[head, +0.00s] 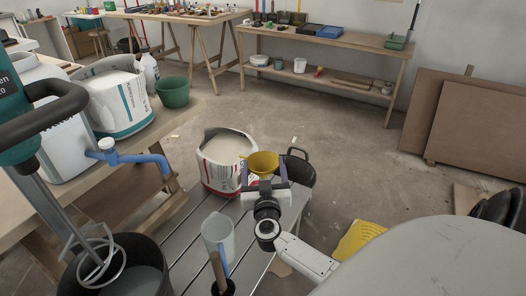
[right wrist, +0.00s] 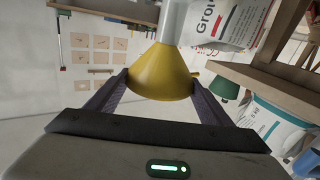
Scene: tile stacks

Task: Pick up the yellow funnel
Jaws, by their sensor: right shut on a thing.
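The yellow funnel (head: 263,160) is between the fingers of my right gripper (head: 265,174), above the far end of the grey slatted bench. In the right wrist view the funnel (right wrist: 160,74) sits between the two dark fingers of the right gripper (right wrist: 160,98), which touch it on both sides. The right gripper is shut on it. My left gripper is not in view.
An open bag of powder (head: 224,166) and a black bucket (head: 298,170) stand by the funnel. A mixer (head: 50,120), a white canister and a green bucket (head: 173,93) are at left. The middle floor is open.

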